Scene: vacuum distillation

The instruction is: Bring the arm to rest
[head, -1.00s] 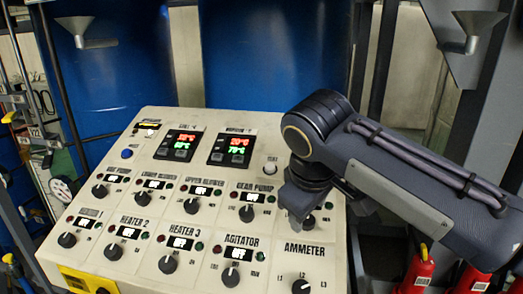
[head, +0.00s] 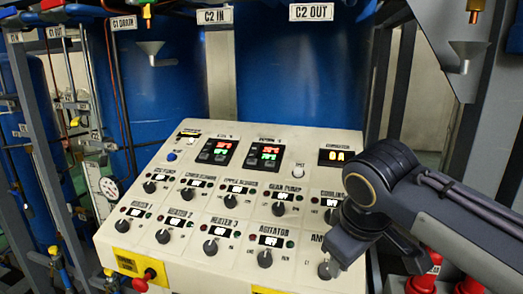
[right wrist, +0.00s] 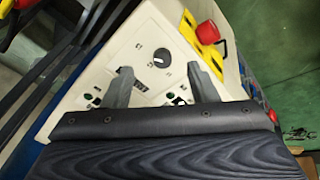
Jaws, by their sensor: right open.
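The right arm comes in from the right in the head view. The ammeter knob (head: 328,269) shows just beside the fingers. In the right wrist view the two grey fingers (right wrist: 158,64) are apart, with nothing held. A dark round knob (right wrist: 161,57) appears between their tips; how far off it is, I cannot tell. The left gripper is not in view.
The panel carries several knobs, lit red and green displays (head: 268,153) and a red emergency button (head: 141,282) on its front. Blue tanks (head: 290,75) and grey frame posts stand behind. Red-topped objects (head: 423,283) stand below the right arm. A funnel (head: 466,52) hangs upper right.

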